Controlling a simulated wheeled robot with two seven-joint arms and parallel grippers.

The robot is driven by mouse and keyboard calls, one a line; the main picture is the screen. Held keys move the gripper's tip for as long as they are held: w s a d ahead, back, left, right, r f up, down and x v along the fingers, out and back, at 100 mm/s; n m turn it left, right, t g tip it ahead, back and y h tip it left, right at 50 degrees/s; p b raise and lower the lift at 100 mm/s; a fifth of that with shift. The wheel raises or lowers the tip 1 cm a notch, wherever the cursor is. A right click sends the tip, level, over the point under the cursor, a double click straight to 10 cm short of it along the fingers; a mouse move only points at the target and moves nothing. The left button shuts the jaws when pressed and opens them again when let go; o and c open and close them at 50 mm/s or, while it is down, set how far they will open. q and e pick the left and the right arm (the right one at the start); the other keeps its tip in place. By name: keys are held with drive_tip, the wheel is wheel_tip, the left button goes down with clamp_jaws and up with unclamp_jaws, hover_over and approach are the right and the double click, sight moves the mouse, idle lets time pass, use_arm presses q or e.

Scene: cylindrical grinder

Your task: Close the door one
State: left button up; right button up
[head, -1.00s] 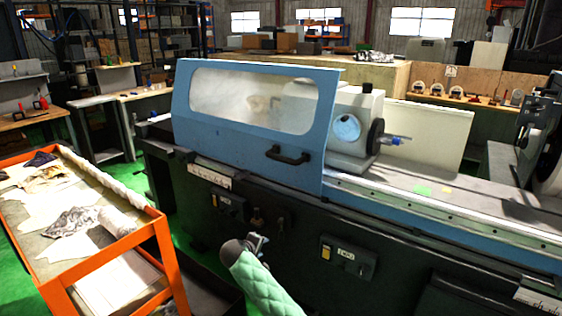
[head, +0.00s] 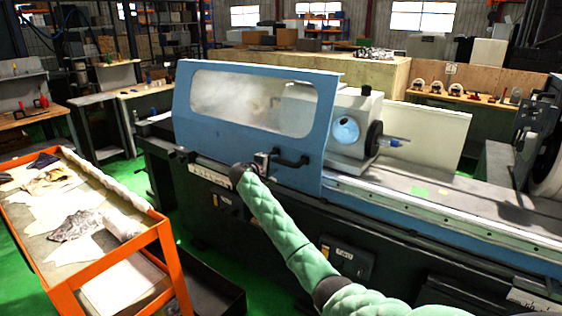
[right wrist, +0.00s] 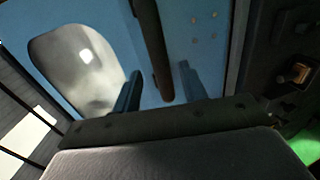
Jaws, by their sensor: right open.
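Door one is the blue sliding door (head: 230,142) with a long clear window, on the left part of the grinder. A dark bar handle (head: 292,160) sits low on its right side. My right gripper (head: 270,158) is at the left end of the handle in the head view, where its fingers are small and partly hidden. In the right wrist view its two fingers (right wrist: 160,70) are apart, with the handle (right wrist: 152,45) lying between them in the picture. I cannot tell whether they touch it. The blue door panel (right wrist: 205,45) lies behind. My left gripper is out of view.
Right of the door, the grinder's grey head (head: 352,120) and table rail (head: 430,205) are exposed. An orange-framed cart (head: 170,262) stands at the front left. A control panel (head: 345,258) is on the machine front below the rail.

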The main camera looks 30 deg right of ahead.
sight(279, 162)
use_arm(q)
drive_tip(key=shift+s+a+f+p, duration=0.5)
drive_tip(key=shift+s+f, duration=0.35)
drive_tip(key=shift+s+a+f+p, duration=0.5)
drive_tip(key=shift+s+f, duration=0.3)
use_arm(e)
drive_tip(key=shift+x, duration=2.75)
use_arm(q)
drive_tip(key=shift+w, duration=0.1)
use_arm(e)
clamp_jaws()
